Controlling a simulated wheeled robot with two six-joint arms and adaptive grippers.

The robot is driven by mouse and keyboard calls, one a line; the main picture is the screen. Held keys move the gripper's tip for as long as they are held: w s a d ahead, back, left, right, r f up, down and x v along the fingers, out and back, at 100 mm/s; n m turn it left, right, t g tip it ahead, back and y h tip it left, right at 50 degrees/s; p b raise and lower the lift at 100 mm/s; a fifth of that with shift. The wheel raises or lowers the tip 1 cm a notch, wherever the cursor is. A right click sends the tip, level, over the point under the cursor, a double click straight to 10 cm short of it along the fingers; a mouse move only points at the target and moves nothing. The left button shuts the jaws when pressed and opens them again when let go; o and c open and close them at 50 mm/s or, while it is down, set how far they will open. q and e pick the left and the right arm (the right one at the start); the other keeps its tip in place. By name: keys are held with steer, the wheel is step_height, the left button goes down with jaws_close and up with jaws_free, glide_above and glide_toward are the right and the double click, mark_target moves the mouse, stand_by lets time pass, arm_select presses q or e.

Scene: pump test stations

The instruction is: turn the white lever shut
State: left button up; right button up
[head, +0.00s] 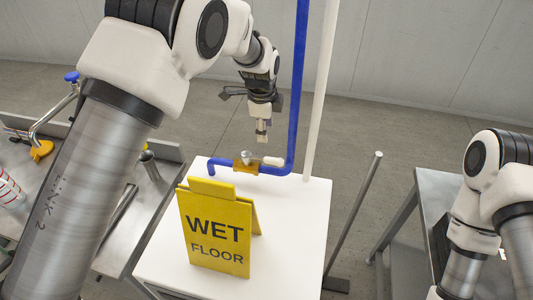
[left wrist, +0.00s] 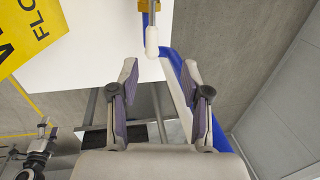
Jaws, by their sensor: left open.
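The white lever (head: 273,161) sits on a brass-coloured valve (head: 246,166) in the blue pipe (head: 222,162) at the back of a white-topped stand. The lever points right in the head view, roughly along the pipe's horizontal run. My left gripper (head: 262,137) is above the lever, pointing down, apart from it.
A yellow wet-floor sign (head: 217,228) stands on the white top (head: 290,235) in front of the valve. The blue pipe's riser (head: 299,80) and a white pole (head: 322,90) rise right of the lever. Metal tables (head: 405,210) flank the stand.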

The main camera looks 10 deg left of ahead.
arm_select(q)
steer(key=b, duration=0.4)
glide_toward(266, 158)
steer(key=f, duration=0.3)
steer(key=w+f+p, duration=0.1)
steer(key=f, duration=0.2)
steer(key=f+p, duration=0.1)
steer(key=f, duration=0.1)
steer(key=shift+w+f, duration=0.35)
steer(key=shift+w, duration=0.05)
steer(key=shift+w+f, duration=0.1)
steer(key=shift+f, duration=0.1)
steer(key=shift+c, duration=0.3)
steer(key=shift+r, duration=0.1)
jaws_close()
